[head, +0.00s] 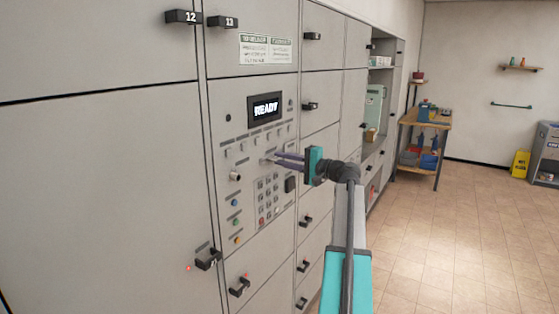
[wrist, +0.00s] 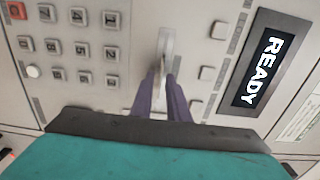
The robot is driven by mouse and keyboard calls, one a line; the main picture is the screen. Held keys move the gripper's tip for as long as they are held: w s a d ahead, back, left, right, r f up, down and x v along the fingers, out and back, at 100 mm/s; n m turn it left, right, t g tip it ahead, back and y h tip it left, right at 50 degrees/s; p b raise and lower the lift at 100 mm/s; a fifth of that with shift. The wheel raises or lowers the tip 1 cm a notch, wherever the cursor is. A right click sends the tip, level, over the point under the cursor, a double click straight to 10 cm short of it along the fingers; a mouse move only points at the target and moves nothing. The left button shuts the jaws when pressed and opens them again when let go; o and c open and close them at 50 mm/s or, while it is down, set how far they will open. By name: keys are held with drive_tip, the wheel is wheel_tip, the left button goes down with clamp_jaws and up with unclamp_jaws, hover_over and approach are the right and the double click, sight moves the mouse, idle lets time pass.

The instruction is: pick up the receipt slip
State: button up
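The panel's pale strip, which looks like the receipt slip (wrist: 163,48), stands out from the panel just beyond my fingertips in the wrist view. In the head view a small pale piece at the panel, likely the same slip (head: 267,160), is at the finger ends. My gripper (head: 276,158) points at the panel from the right, below the READY screen. Its two purple fingers (wrist: 163,78) straddle the line of the slip with a narrow gap between them. Whether the fingertips touch the slip is hard to see.
The READY screen (head: 264,108) is above the fingers, and a keypad (head: 268,196) is below them. Several black handles stick out of the locker doors, one (head: 208,260) at lower left. A wooden table (head: 425,120) stands far right. The tiled floor (head: 450,230) is open.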

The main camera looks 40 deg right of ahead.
drive_tip(key=shift+c, duration=0.5)
clamp_jaws()
